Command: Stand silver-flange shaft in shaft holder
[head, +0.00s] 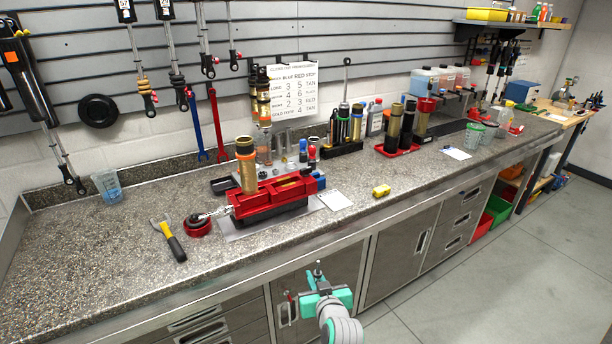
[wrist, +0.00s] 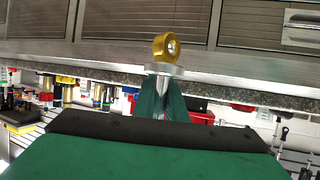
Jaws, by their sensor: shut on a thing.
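My gripper (head: 327,294) is in front of the counter, near the cabinet doors, and is shut on the silver-flange shaft (head: 318,270). A thin end of the shaft stands up above the jaws. In the wrist view, the shaft has a gold eye (wrist: 165,46) and a silver flange (wrist: 164,70); the green fingers (wrist: 163,102) hide part of its rod. A dark block (head: 343,148) with upright shafts and cylinders stands at the back of the counter, near the wall sheet. It looks like the shaft holder, but I cannot be certain. The gripper is well apart from it.
A red vise (head: 272,197) with an upright bronze cylinder stands on the counter. The red tray (head: 397,152) holds cylinders. Bare counter (head: 90,250) lies at left.

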